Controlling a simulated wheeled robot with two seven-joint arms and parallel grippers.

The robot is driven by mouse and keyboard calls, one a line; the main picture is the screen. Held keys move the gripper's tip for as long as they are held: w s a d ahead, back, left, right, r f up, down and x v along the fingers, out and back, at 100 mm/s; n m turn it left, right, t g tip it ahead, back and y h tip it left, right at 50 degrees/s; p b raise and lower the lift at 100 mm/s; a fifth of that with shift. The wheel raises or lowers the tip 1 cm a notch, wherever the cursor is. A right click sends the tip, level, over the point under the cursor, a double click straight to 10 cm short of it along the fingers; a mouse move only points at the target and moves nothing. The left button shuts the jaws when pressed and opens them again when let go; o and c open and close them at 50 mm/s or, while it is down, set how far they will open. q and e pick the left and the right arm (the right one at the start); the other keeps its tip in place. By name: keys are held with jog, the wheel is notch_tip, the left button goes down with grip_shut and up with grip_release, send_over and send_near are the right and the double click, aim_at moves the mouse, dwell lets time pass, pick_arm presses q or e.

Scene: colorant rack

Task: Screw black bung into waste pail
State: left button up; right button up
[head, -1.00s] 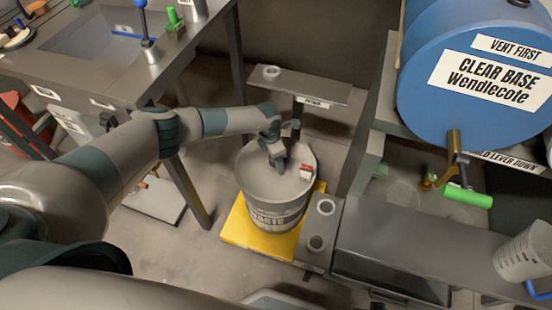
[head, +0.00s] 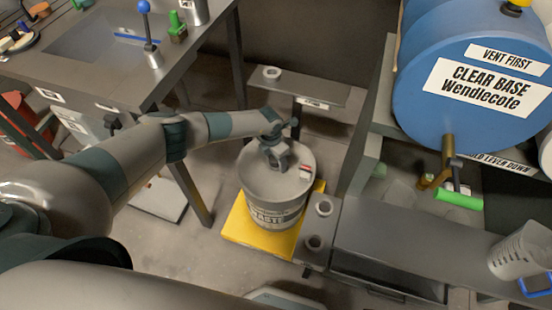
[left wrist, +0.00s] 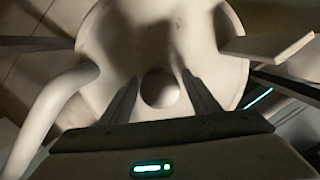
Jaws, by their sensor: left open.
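The waste pail (head: 270,212) is a grey drum with a WASTE label, standing upright on a yellow base. Its pale round lid (head: 262,186) also fills the top of the left wrist view (left wrist: 120,30). My left gripper (head: 278,165) is over the lid, pointing down. In the left wrist view its two fingers (left wrist: 160,98) are apart. A round, shaded shape like an opening (left wrist: 160,88) shows between them, with nothing gripped. I cannot make out the black bung in either view. My right gripper is out of view.
A small red and white piece (head: 306,171) is at the lid's right edge. A grey stand with round sockets (head: 320,222) is close right of the pail. A blue drum (head: 465,110) overhangs the right side. A steel bench (head: 120,75) is at the left.

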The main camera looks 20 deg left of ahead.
pick_arm(q)
jog(key=shift+n, duration=0.3)
jog(key=shift+r+n+y+p, duration=0.1)
jog(key=shift+n+y+p, duration=0.2)
jog(key=shift+n+p, duration=1.75)
jog(key=n+p, duration=0.1)
jog(key=n, duration=0.2)
jog(key=shift+n, duration=0.55)
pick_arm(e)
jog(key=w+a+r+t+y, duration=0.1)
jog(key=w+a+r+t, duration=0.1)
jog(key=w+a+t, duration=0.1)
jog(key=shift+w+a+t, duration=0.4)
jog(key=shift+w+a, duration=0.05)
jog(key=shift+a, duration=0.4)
pick_arm(q)
jog(key=c, duration=1)
